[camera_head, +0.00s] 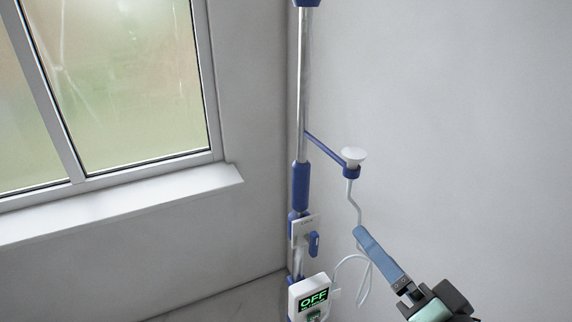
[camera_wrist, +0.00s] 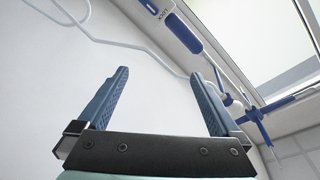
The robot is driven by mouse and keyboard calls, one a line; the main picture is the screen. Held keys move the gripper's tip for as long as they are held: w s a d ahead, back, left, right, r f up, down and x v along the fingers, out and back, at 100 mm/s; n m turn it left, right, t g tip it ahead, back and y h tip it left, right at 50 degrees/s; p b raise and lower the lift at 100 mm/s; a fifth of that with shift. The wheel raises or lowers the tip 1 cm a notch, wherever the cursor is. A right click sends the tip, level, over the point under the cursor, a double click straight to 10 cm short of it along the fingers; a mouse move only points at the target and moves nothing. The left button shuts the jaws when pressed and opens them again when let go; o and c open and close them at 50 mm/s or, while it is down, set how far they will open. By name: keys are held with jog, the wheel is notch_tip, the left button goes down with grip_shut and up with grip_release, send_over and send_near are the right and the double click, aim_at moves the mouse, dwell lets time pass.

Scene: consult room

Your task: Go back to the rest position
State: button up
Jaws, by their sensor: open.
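My gripper (camera_wrist: 158,73) is open in the wrist view, with its two blue fingers well apart and nothing between them. In the head view, my gripper (camera_head: 362,234) reaches up from the lower right. Its fingers overlap there, so the gap does not show. Its tips appear just right of the pole stand (camera_head: 302,100), beside the hanging white cable (camera_head: 354,202). I cannot tell how far in depth it is from the cable. A white box (camera_head: 310,296) with a green "OFF" display is on the stand, below and left of my gripper.
A blue side arm (camera_head: 325,150) on the stand holds a white, round-topped piece (camera_head: 353,154). A small plate with a blue lever (camera_head: 314,244) sits lower on the pole. A window (camera_head: 120,80) with a white sill (camera_head: 120,205) is at left. The wall at right is bare.

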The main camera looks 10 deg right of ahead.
jog(key=w+a+r+n+t+h, duration=0.1)
jog(key=w+a+r+n, duration=0.15)
jog(key=r, duration=0.35)
jog(key=w+a+r+n+t, duration=0.1)
jog(key=a+r+t, duration=0.15)
jog(key=r, duration=0.45)
jog(key=s+a+r+n+t+h, duration=0.1)
jog(key=s+a+r+n+t, duration=0.1)
jog(key=a+r, duration=0.4)
jog(key=s+a+r+n+t, duration=0.3)
jog(key=s+a+r+t, duration=0.2)
jog(key=r, duration=1.1)
jog(key=shift+s+a+r+h, duration=0.3)
jog(key=shift+s+a+h, duration=0.1)
jog(key=shift+s, duration=0.65)
jog(key=shift+t, duration=0.25)
